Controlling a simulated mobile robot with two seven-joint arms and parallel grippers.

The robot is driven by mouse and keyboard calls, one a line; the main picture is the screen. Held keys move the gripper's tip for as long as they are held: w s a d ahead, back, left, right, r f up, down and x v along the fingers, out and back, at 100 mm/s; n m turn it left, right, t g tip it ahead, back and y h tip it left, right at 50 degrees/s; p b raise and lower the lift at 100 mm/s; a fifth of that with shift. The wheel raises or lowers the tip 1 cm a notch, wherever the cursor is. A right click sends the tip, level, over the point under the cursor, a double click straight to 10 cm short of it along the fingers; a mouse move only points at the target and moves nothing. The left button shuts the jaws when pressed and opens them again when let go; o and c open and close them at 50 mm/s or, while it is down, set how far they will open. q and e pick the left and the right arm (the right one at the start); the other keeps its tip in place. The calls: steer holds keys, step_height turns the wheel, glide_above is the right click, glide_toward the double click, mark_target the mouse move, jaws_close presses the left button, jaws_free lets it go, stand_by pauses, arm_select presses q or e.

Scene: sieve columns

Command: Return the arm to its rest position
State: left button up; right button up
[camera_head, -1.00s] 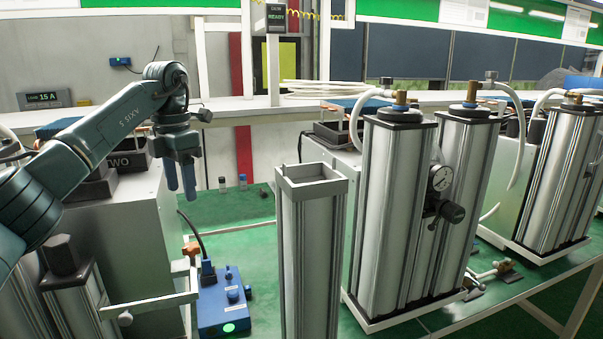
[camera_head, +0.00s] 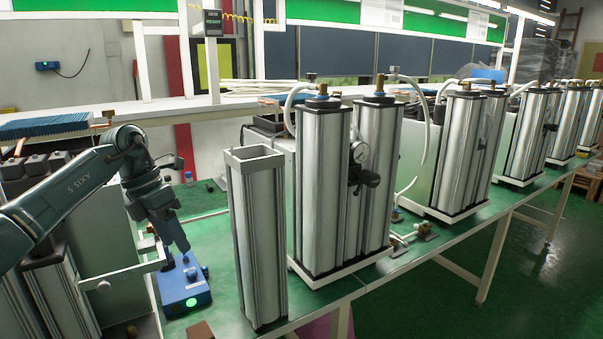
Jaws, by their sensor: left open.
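My left arm (camera_head: 75,192) comes in from the left, bent, with its wrist turned downward. My left gripper (camera_head: 178,238) is open with nothing seen between its fingers. The fingers point down and to the right, left of the open-topped metal column (camera_head: 258,240). In the picture the fingertips lie just above the blue box with a green light (camera_head: 183,294); I cannot tell the gap between them. My right gripper is not in view.
Twin silver columns with a gauge (camera_head: 325,190) stand on the green bench right of the open-topped column. More column units (camera_head: 455,150) line the bench to the right. A light metal bracket (camera_head: 110,280) juts out below my left arm. Green floor (camera_head: 520,280) is clear at lower right.

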arm_select(q)
steer(key=s+d+f+n+t+h, duration=0.1)
steer(key=s+d+f+n+h, duration=0.3)
steer(key=d, duration=0.5)
steer(key=s+d+f+n+t+h, duration=0.2)
steer(key=s+d+f+h, duration=0.15)
steer(key=d+h, duration=0.35)
steer(key=s+d+f+n+t+h, duration=0.1)
steer(key=s+d+f+n+h, duration=0.25)
steer(key=d, duration=0.65)
steer(key=s+a+f+n+t+y, duration=0.3)
steer(key=a+f+n+t+y, duration=0.3)
steer(key=n, duration=0.6)
steer(key=s+a+f+n+t+y, duration=0.2)
steer(key=a+f+n+t+y, duration=0.35)
steer(key=n, duration=0.65)
steer(key=s+a+f+n+g+y, duration=0.1)
steer(key=s+a+f+n+g, duration=0.1)
steer(key=s+f, duration=0.4)
steer(key=s+a+f+n+g+y, duration=0.2)
steer(key=s+f+n, duration=0.3)
steer(key=s, duration=0.3)
steer(key=shift+s+a+f+g+y, duration=0.35)
steer(key=shift+a+f+g, duration=0.15)
steer(key=shift+f+g, duration=0.3)
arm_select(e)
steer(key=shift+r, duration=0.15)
